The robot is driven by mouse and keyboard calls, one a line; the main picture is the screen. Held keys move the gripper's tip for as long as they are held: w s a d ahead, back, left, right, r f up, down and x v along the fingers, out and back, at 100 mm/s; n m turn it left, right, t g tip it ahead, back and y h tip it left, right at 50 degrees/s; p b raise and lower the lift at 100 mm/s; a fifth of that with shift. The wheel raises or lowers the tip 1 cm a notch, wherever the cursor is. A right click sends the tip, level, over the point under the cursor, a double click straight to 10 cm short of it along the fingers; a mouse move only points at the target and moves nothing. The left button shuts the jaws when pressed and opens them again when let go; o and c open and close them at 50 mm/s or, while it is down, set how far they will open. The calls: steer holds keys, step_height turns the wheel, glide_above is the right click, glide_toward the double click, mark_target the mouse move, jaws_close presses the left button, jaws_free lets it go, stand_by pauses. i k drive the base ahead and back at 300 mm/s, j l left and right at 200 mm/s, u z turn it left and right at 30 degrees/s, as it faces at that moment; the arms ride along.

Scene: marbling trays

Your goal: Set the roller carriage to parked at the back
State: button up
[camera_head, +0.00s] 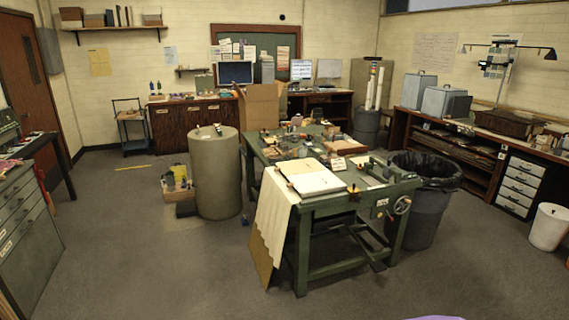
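A green work table (325,210) stands in the middle of the room. Its right end carries a green machine part with a handwheel (401,205) on the side facing me. A grey-green flat bed (372,172) with small metal parts lies on top near that end. I cannot tell at this size which part is the roller carriage or how it is set. My gripper is not in view.
A black-lined bin (425,208) stands close against the table's right end. A cylinder drum (214,172) is left of the table. A cloth (275,222) and a board hang or lean at its front left. A white bucket (549,227) is far right. The front floor (150,270) is clear.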

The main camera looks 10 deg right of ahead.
mark_target(386, 173)
steer(key=i+l+z, duration=0.25)
steer(key=i, duration=0.15)
steer(key=i+l+z, duration=0.15)
steer(key=i+z, duration=0.15)
steer(key=i, duration=0.15)
steer(key=i+l, duration=0.2)
steer(key=l, duration=0.15)
steer(key=i+l, duration=0.2)
steer(key=l, duration=0.15)
steer(key=i+l, duration=0.15)
steer(key=l, duration=0.2)
steer(key=i+j+z, duration=0.15)
steer(key=z, duration=0.25)
steer(key=i+j+z, duration=0.15)
steer(key=z, duration=0.25)
steer(key=i+j+z, duration=0.1)
steer(key=j+z, duration=0.35)
steer(key=i+j+z, duration=0.1)
steer(key=z, duration=0.3)
steer(key=j+z, duration=0.2)
steer(key=j, duration=1.85)
